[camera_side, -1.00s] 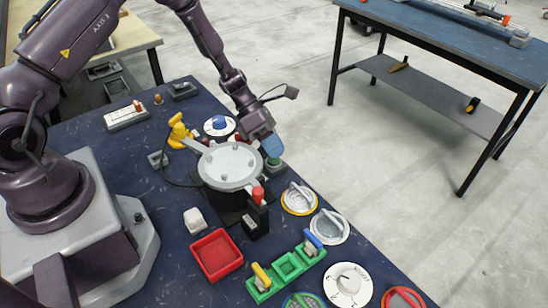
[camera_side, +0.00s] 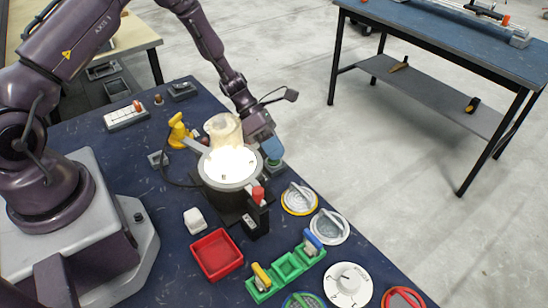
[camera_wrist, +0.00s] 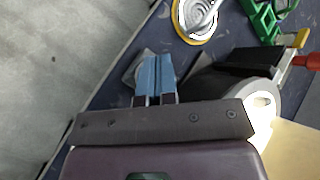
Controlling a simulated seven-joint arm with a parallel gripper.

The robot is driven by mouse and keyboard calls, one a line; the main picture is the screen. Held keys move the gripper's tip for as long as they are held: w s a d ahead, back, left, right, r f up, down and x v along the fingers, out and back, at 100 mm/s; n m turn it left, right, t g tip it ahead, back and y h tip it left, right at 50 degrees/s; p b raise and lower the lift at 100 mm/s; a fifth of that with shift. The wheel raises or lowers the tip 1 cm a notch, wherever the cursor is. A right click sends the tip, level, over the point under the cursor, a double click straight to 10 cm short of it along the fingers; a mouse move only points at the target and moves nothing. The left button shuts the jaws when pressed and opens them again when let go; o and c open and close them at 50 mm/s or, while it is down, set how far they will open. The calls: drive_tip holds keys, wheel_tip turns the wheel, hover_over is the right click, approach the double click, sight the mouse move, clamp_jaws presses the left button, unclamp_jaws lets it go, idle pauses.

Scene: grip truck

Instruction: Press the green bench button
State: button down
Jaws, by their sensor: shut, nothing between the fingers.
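The bench button's small grey-green housing (camera_side: 274,165) stands near the bench's far right edge, beside the round drum. My gripper (camera_side: 273,150) has blue fingertips and points down on top of this housing. The fingers are shut and empty. In the wrist view the blue fingers (camera_wrist: 158,76) lie together over the grey housing (camera_wrist: 134,72). The fingertips hide the button's top, so I cannot see how far it is pressed. The round drum (camera_side: 222,182) has a brightly glowing inside, and its lit lid (camera_side: 221,131) stands raised at the back.
A red-topped black latch (camera_side: 256,213) is at the drum's front. Several dials, including a yellow-rimmed one (camera_side: 299,198), line the right edge. A red tray (camera_side: 216,255), white block (camera_side: 194,220) and green holder (camera_side: 287,267) stand in front. A yellow tool (camera_side: 178,130) is behind left.

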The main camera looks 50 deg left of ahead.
drive_tip(key=shift+r, duration=0.3)
drive_tip(key=shift+r, duration=3)
drive_tip(key=shift+r, duration=0.15)
drive_tip(key=s+d+r+m+y, duration=0.1)
drive_tip(key=s+r+m+y, duration=0.1)
drive_tip(key=s+r+m, duration=0.5)
drive_tip(key=s+r+m+y, duration=0.2)
drive_tip(key=r+m+y, duration=0.1)
drive_tip(key=r+m, duration=0.65)
drive_tip(key=s+a+r+m+t+y, duration=0.1)
drive_tip(key=s+r+m+y, duration=0.1)
drive_tip(key=s+r+m, duration=0.2)
drive_tip(key=s+a+r+m+t+y, duration=0.1)
drive_tip(key=s+r+m, duration=0.3)
drive_tip(key=s+m, duration=0.5)
drive_tip(key=shift+t+y, duration=0.5)
drive_tip(key=shift+t, duration=0.3)
